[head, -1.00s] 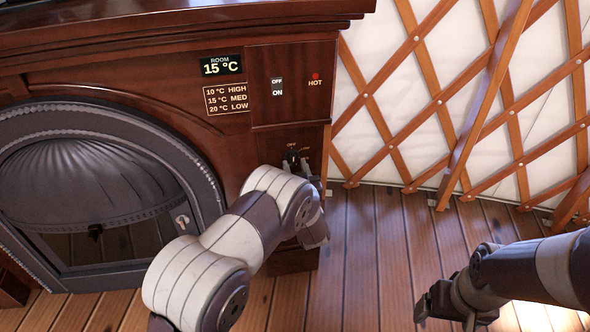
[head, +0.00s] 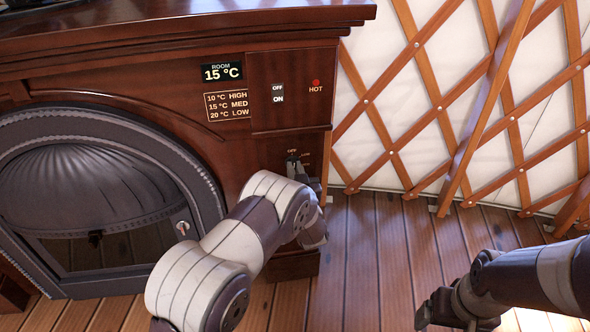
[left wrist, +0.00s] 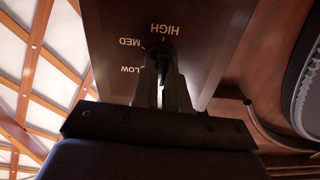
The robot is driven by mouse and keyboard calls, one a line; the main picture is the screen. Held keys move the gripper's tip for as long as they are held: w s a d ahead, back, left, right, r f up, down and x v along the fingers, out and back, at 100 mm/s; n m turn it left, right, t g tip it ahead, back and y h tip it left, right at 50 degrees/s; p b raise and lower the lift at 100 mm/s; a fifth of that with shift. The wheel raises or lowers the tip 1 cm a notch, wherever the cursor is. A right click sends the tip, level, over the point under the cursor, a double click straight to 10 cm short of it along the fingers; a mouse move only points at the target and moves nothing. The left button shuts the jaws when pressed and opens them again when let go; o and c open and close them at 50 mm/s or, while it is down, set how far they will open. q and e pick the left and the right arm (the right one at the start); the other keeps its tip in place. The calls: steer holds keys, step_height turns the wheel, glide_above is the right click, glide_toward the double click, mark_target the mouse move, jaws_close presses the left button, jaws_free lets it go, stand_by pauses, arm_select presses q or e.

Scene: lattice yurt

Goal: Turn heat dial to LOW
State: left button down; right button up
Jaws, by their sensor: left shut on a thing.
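The dark heat dial (left wrist: 161,50) is on the brown wood panel, with HIGH, MED and LOW lettered around it in the left wrist view. A small pale mark on it seems to lie toward HIGH, but the fingers hide much of the dial. My left gripper (left wrist: 163,72) is shut on the dial. In the head view the dial (head: 292,158) is a small dark spot low on the panel, partly behind my left gripper (head: 301,171). My right gripper (head: 440,311) hangs over the floor at the lower right, away from the panel; its jaw opening is unclear.
A sign (head: 227,106) lists 10 °C HIGH, 15 °C MED, 20 °C LOW. The room display (head: 221,72) reads 15 °C. An OFF/ON switch (head: 278,93) and a red HOT lamp (head: 316,82) sit above the dial. The plank floor (head: 375,245) right of the fireplace is clear.

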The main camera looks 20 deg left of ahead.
arm_select(q)
steer(key=m+p, duration=0.3)
steer(key=m, duration=0.2)
steer(key=shift+d+m, duration=0.1)
steer(key=shift+m, duration=0.2)
steer(key=m+p, duration=0.2)
steer(key=m, duration=0.3)
steer(key=shift+f, duration=0.15)
steer(key=shift+m, duration=0.3)
steer(key=c, duration=1.1)
jaws_free()
steer(key=shift+d, duration=0.1)
steer(key=shift+c, duration=0.2)
